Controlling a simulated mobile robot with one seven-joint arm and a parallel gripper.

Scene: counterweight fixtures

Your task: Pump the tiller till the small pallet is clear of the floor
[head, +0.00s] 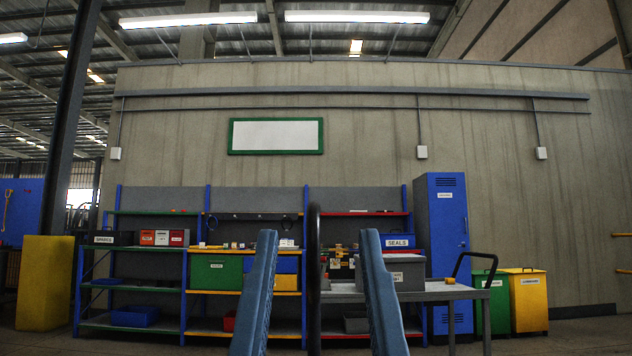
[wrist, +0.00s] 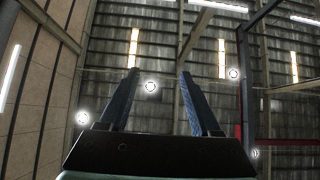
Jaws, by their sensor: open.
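My gripper (head: 319,234) shows in the head view as two blue fingers rising from the bottom edge, spread wide apart. A dark, thin upright bar with a rounded top (head: 314,270) stands in the gap between them in the picture. It may be the tiller seen edge-on, but I cannot tell, nor whether it is within the fingers' reach. In the wrist view my gripper (wrist: 158,76) is open and empty, pointing towards the roof, with nothing between the fingers. The small pallet and the floor under it are not in view.
Shelving (head: 208,260) with bins stands along the concrete wall. A blue locker (head: 447,230), a grey trolley (head: 450,291) with a black handle, a green bin (head: 497,305) and a yellow bin (head: 527,302) stand at right. A yellow block (head: 45,283) stands at left.

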